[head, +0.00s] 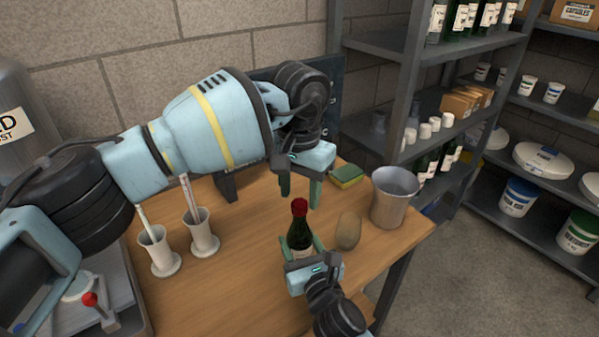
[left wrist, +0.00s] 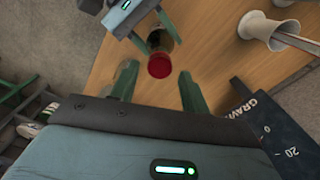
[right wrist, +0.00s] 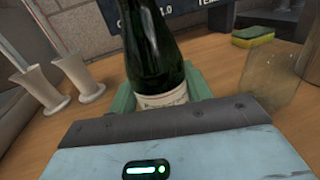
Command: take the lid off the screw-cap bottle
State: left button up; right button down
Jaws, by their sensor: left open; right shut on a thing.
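The screw-cap bottle (head: 299,236) is dark green with a pale label and stands upright on the wooden table. Its red lid (head: 299,207) is on the neck; the lid also shows in the left wrist view (left wrist: 159,66). My right gripper (head: 306,250) is shut on the bottle's lower body; the right wrist view shows the bottle (right wrist: 156,60) between its fingers. My left gripper (head: 299,192) is open and empty, just above the lid. In the left wrist view the lid lies beyond and between the open fingertips (left wrist: 155,85), apart from them.
A sponge (head: 346,176) lies behind. Two white cylinders on round bases (head: 203,232) (head: 158,252) hold sticks at the left. Shelving (head: 408,90) stands behind the table.

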pick_arm(q)
jog(key=shift+f, duration=0.95)
